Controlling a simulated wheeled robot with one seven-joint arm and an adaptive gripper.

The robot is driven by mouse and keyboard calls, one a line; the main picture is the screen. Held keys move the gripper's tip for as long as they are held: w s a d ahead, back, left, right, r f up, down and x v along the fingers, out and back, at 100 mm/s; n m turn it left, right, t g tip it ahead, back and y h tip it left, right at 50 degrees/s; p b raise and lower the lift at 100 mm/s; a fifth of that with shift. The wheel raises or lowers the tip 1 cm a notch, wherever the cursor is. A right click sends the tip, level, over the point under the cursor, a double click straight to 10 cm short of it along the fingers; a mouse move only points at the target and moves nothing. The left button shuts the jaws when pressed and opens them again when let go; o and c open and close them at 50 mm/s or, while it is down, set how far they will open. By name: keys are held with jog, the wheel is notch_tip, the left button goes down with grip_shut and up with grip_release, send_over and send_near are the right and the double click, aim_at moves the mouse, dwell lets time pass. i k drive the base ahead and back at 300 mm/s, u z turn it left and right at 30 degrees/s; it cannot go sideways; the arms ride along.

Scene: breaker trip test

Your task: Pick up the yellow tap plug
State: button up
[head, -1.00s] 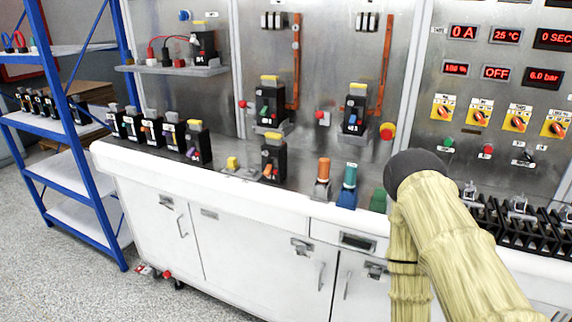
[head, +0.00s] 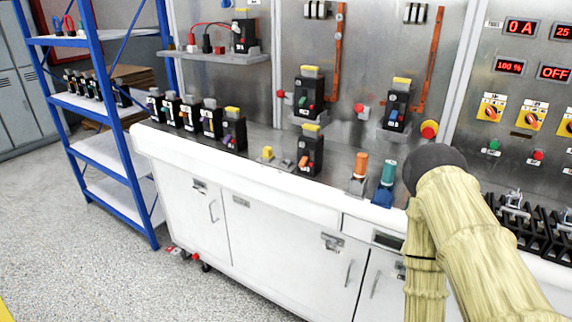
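A small yellow block (head: 267,153) stands on the white counter, left of a black breaker with a yellow top (head: 310,150). It looks like the yellow tap plug, but it is too small to be sure. An orange plug-like piece (head: 361,165) and a teal one (head: 388,172) stand further right on the counter. My arm, in a beige sleeve with a dark rounded joint, reaches in at the right, beside the teal piece. My gripper is not in view.
Several breakers (head: 210,120) line the counter's left part. Two breakers (head: 309,92) (head: 397,104) sit on the metal back panel. A wall shelf (head: 215,54) holds leads and a breaker. A blue rack (head: 102,100) stands left. The floor (head: 90,250) at front left is clear.

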aim_at(267, 151)
jog(key=u, duration=0.95)
jog(key=k, duration=1.2)
jog(key=u, duration=1.1)
jog(key=i, duration=2.15)
jog(key=z, duration=1.1)
jog(key=i, duration=0.9)
jog(key=z, duration=1.05)
